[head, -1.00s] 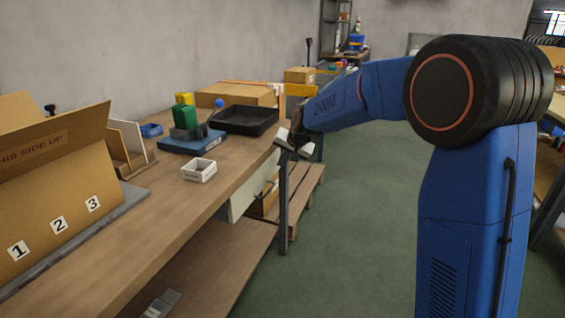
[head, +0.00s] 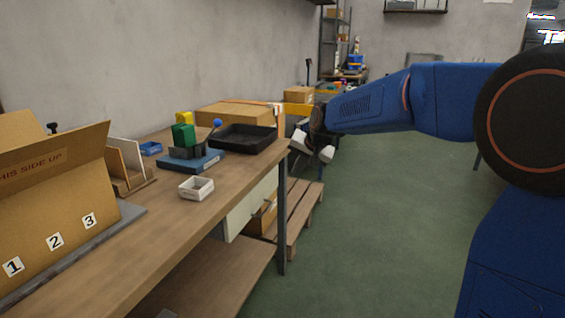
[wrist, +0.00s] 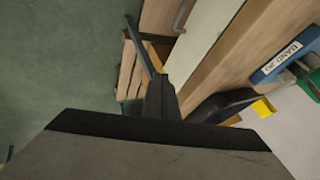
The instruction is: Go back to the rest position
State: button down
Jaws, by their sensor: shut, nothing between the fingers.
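My gripper (head: 313,147) shows in the head view just past the right edge of the wooden workbench (head: 140,252), over the floor side. It is shut and holds nothing. Its pale finger parts point down and are small in this view. My blue arm reaches in from the right at about bench height and above. The wrist view looks down past the bench edge to the green floor, with a large grey and black part of my own across the bottom.
A black tray (head: 243,139), a blue base (head: 196,162) with a green block (head: 183,135), and a white box (head: 196,188) stand on the bench. A cardboard box (head: 55,200) is at left. A wooden pallet (head: 301,212) lies beyond the bench leg. Open green floor (head: 385,230) lies right.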

jog(key=s+d+f+n+h, duration=0.1)
jog(key=s+d, duration=0.4)
jog(key=s, duration=1)
jog(key=s+d+f+n+g+h, duration=0.1)
jog(key=s+d+f, duration=0.3)
jog(key=s, duration=1.1)
jog(key=s+d+f+n+g+h, duration=0.1)
jog(key=s+d+f+n, duration=0.1)
jog(key=s+d, duration=0.6)
jog(key=s, duration=0.7)
jog(key=shift+s+f, duration=0.35)
